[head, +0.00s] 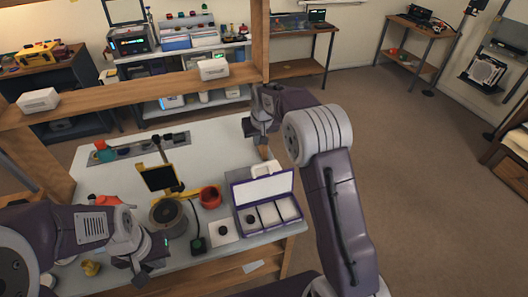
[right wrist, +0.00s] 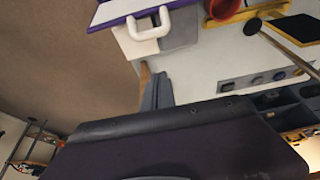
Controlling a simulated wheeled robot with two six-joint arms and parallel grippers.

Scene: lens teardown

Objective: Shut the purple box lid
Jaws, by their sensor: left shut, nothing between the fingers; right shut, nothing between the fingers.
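The purple box (head: 264,233) stands at the right front of the table, with white compartments inside. Its lid (head: 265,190) is raised at the back, its white inner face toward me. A white handle (head: 266,168) sticks up from the lid's top edge. The right wrist view shows the handle (right wrist: 149,24) and the lid's purple edge (right wrist: 138,12). My right gripper (head: 259,138) is shut and empty, pointing down beyond the lid, apart from the handle. It also shows in the right wrist view (right wrist: 158,92). My left gripper (head: 148,268) is shut and empty at the table's front left.
A wooden shelf frame (head: 150,88) crosses behind the table, with a post close to my right gripper. A red cup (head: 210,197), a dark round device (head: 167,215) and a yellow-framed screen (head: 158,178) stand left of the box. A white pad (head: 224,231) lies beside it.

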